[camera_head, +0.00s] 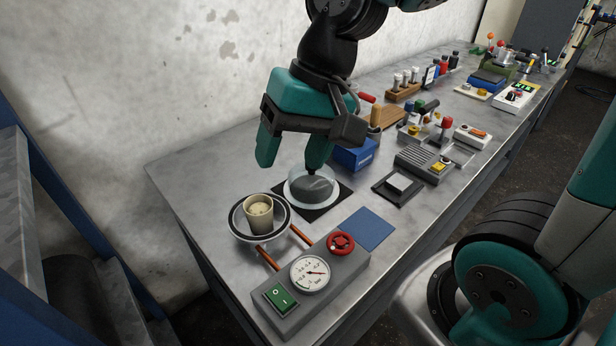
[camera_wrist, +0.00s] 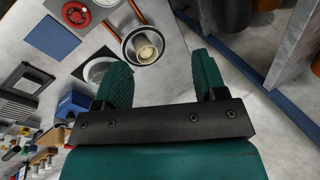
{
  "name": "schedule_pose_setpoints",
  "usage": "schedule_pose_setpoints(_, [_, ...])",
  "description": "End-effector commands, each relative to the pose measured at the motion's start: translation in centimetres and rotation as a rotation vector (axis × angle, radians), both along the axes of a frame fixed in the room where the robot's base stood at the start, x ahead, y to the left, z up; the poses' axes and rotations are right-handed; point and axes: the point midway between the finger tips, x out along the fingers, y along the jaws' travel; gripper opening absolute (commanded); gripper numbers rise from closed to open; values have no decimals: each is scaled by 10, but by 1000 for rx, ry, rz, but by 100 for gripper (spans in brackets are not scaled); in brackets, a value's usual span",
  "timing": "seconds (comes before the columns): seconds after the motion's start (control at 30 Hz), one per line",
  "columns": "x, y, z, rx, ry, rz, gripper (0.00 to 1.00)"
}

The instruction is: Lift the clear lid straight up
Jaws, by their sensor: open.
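The clear lid (camera_head: 308,201) is a low see-through dome with a dark knob on top. It sits on a black square mat (camera_head: 340,196), and something grey shows through it. My gripper (camera_head: 292,163) is open, fingers pointing down, above and slightly left of the lid. Its right finger is close to the knob in the head view; I cannot tell whether they touch. In the wrist view my gripper (camera_wrist: 160,65) is open with nothing between its fingers, and its left finger hides part of the lid's area.
A bowl (camera_head: 239,231) holding a beige cup (camera_head: 259,214) stands front left of the lid. A grey panel (camera_head: 318,284) with a gauge and red handwheel is in front. A blue box (camera_head: 354,156) stands behind right. A flat blue pad (camera_head: 367,229) lies right of the bowl.

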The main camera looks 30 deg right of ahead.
Motion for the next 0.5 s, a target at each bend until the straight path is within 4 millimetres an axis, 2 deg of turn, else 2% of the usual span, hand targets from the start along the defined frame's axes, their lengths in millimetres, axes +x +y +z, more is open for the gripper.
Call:
schedule_pose_setpoints(0.03, [27, -18, -6, 11, 65, -210, 65])
schedule_pose_setpoints(0.1, [61, -44, -13, 38, 158, -527, 65])
schedule_pose_setpoints(0.2, [103, -88, -25, 87, 286, -960, 65])
schedule_pose_setpoints(0.3, [133, -132, -40, 142, 401, -1334, 65])
schedule_pose_setpoints(0.4, [151, -169, -52, 192, 492, -1619, 65])
schedule_pose_setpoints(0.5, [160, -194, -62, 228, 554, -1809, 65])
